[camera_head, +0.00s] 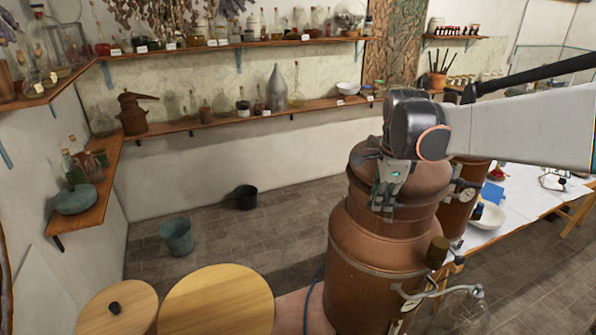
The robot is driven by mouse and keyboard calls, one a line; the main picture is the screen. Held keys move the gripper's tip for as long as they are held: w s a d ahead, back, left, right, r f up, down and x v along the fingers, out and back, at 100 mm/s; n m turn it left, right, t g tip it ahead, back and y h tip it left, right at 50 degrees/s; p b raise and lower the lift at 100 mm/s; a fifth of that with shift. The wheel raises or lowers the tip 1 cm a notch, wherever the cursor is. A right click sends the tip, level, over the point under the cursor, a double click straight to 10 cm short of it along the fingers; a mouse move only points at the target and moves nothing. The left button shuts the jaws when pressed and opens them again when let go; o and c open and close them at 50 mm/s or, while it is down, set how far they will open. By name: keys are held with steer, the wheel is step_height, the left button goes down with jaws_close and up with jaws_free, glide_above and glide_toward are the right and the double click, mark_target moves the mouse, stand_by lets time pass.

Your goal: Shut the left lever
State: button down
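A large copper still (372,281) stands in the foreground, right of centre. My gripper (382,208) points down in front of its upper part, near the neck and shoulder. Its fingers look close together, but their gap and any contact with the copper are too small to tell. A brown knob-like handle (437,252) sits at the still's right side, above a metal pipe fitting (432,292); my gripper is up and left of it. I cannot make out which part is the left lever; it may be hidden behind my gripper or arm.
Two round wooden tops (217,303) stand at front left. A second copper column with a gauge (462,193) is close at right, beside a white table (520,200) with a bowl (487,215). Glass (462,312) is at lower right. Buckets (177,238) stand on open floor behind.

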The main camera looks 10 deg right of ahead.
steer(key=shift+s+a+r, duration=0.1)
steer(key=shift+s+r, duration=0.1)
steer(key=n+y+b, duration=0.1)
steer(key=n+b, duration=0.1)
steer(key=n, duration=0.3)
steer(key=s+d+n+b, duration=0.1)
steer(key=n+b, duration=0.1)
steer(key=n, duration=0.3)
steer(key=s+n+y+b, duration=0.1)
steer(key=n+b, duration=0.1)
steer(key=n, duration=0.2)
steer(key=shift+s+d+f+n+g+y, duration=0.15)
steer(key=shift+d+f+n+g+y, duration=0.15)
steer(key=shift+d+n+g, duration=0.1)
steer(key=shift+r, duration=0.1)
stand_by(0.5)
steer(key=c, duration=1.9)
jaws_free()
steer(key=shift+s, duration=0.1)
steer(key=shift+r, duration=0.1)
